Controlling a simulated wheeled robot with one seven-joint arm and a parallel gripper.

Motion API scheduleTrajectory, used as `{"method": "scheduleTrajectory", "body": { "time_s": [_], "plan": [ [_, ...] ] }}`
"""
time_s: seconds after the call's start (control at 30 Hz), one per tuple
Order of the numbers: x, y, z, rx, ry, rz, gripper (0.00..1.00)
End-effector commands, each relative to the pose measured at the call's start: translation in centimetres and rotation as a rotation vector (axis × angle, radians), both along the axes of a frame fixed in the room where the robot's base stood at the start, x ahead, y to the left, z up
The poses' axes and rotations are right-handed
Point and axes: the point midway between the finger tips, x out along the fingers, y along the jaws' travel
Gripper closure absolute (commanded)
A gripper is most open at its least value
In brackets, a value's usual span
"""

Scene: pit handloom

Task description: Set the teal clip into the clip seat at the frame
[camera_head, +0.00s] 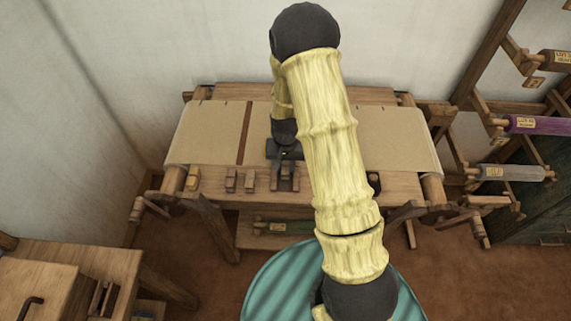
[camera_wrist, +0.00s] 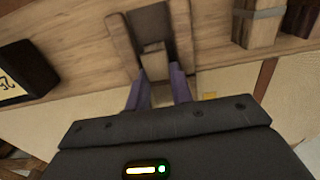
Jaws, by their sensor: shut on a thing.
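My gripper (camera_wrist: 158,95) points at the front wooden beam of the loom. Its two purplish fingers are shut on a small pale wooden piece (camera_wrist: 154,65). In the head view my gripper (camera_head: 286,160) is over the front beam at the bracket (camera_head: 285,185), partly hidden by my arm. I see no teal clip clearly in either view, and I cannot tell which bracket is the clip seat.
The loom's tan cloth (camera_head: 210,135) has a dark red stripe. Wooden blocks (camera_head: 240,180) stand left of my gripper on the beam (camera_head: 330,187). A dark labelled block (camera_wrist: 26,72) also stands there. Yarn rolls (camera_head: 535,124) hang on the right rack. A wooden bench (camera_head: 110,265) is at lower left.

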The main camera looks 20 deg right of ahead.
Motion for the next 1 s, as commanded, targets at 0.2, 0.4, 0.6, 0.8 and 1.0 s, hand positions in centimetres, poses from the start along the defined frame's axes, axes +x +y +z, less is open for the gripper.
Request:
{"method": "scheduleTrajectory", "body": {
  "time_s": [0.2, 0.4, 0.6, 0.8, 1.0],
  "plan": [
    [0.0, 0.0, -0.3, 0.000, 0.000, 0.000, 0.64],
    [0.0, 0.0, 0.0, 0.000, 0.000, 0.000, 0.59],
    [0.2, 0.0, 1.7, 0.000, -0.005, 0.000, 0.56],
    [0.1, 0.0, 4.9, 0.000, -0.006, 0.001, 0.56],
    [0.1, 0.0, 8.5, 0.000, -0.006, 0.001, 0.56]
  ]
}}
